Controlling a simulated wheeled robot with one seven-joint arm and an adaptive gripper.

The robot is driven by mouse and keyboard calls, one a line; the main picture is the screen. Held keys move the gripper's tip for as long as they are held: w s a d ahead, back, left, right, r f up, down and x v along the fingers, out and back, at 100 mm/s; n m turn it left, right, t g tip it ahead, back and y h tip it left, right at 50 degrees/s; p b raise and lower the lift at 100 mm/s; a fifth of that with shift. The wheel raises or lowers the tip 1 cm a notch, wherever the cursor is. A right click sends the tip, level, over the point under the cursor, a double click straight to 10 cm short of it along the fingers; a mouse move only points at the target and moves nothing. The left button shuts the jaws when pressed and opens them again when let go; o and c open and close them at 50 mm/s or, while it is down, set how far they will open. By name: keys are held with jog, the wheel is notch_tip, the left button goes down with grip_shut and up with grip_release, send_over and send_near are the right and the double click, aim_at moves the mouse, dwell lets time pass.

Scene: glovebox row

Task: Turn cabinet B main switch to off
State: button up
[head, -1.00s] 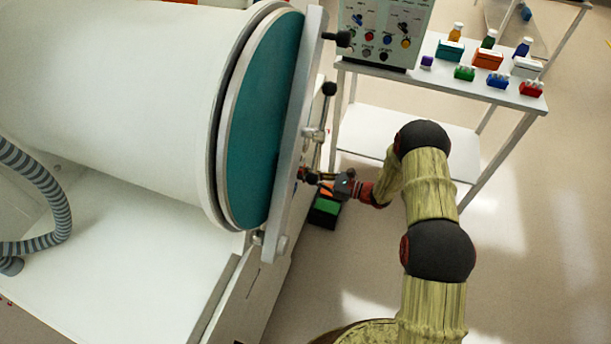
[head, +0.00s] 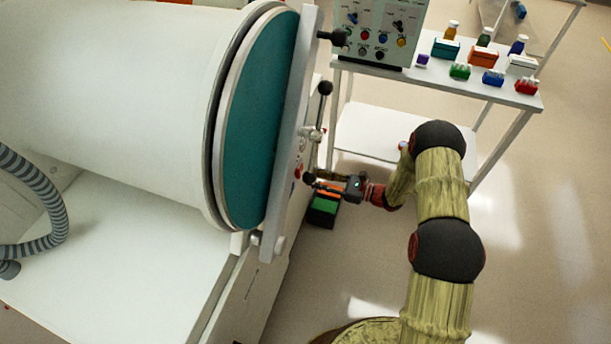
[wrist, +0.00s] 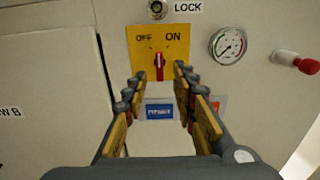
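The main switch shows in the wrist view as a red handle (wrist: 159,66) on a yellow plate (wrist: 178,45) marked OFF at left and ON at right. The handle stands close to upright; which mark it is set to is hard to tell. My gripper (wrist: 158,76) is open and empty, its fingers to the left and right of the switch and just below it in the picture. No contact with the handle is visible. In the head view my gripper (head: 320,187) is at the cabinet front beside the round teal door (head: 264,120); the switch is too small to make out there.
A LOCK fitting (wrist: 157,9), a gauge (wrist: 228,45), a red knob (wrist: 307,66) and a blue label (wrist: 159,111) surround the switch. A black-knobbed door handle (head: 325,88) is near my arm. A cart (head: 440,82) with bottles and boxes stands behind.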

jog(key=v, duration=0.7)
dwell(0.4)
